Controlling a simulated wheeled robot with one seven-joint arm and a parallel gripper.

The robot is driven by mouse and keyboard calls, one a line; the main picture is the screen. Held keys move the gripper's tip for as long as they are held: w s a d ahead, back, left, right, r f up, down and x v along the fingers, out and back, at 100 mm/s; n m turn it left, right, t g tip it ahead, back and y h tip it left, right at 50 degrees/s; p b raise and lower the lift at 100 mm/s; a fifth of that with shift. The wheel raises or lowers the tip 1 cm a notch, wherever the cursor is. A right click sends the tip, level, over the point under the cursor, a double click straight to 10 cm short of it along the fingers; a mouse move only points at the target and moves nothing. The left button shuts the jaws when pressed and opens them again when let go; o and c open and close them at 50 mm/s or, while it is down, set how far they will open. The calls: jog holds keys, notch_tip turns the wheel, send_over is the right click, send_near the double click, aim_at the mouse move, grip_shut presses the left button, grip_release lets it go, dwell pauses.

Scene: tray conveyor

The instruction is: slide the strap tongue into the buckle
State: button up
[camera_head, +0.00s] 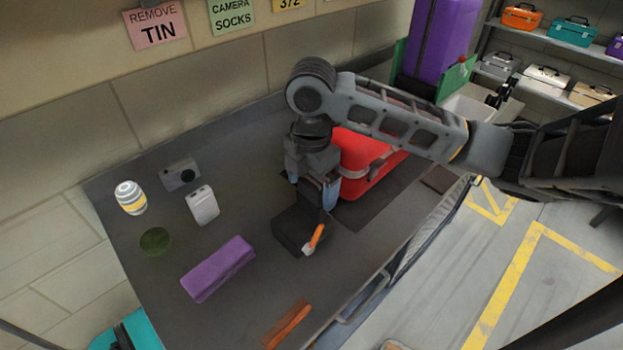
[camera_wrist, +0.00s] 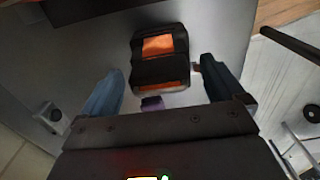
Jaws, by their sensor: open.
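A red case (camera_head: 362,160) lies on the dark table, with a pale strap (camera_head: 374,166) across it. A black block (camera_head: 296,228) sits in front of it, and an orange piece with a white end (camera_head: 315,240) lies at its right side. In the wrist view a black buckle-like object with orange parts (camera_wrist: 160,72) is ahead of and between the fingers, with a small purple tab (camera_wrist: 152,103) below it. My gripper (camera_head: 313,185) points down beside the case and is open with nothing between its fingers (camera_wrist: 163,78). I cannot pick out the strap tongue for sure.
A purple box (camera_head: 218,268), white device (camera_head: 202,205), grey camera (camera_head: 181,174), striped can (camera_head: 130,197) and green disc (camera_head: 155,241) stand to the left. An orange-brown bar (camera_head: 287,324) lies near the front edge. A purple suitcase (camera_head: 443,40) stands behind my arm.

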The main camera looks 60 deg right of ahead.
jog(key=shift+c, duration=0.4)
jog(key=c, duration=1)
jog(key=shift+r, duration=0.25)
jog(key=shift+r+p, duration=0.35)
jog(key=shift+p, duration=0.1)
jog(key=shift+r+p, duration=1.15)
jog(key=shift+r, duration=0.9)
jog(key=shift+r, duration=0.1)
jog(key=shift+r, duration=1.9)
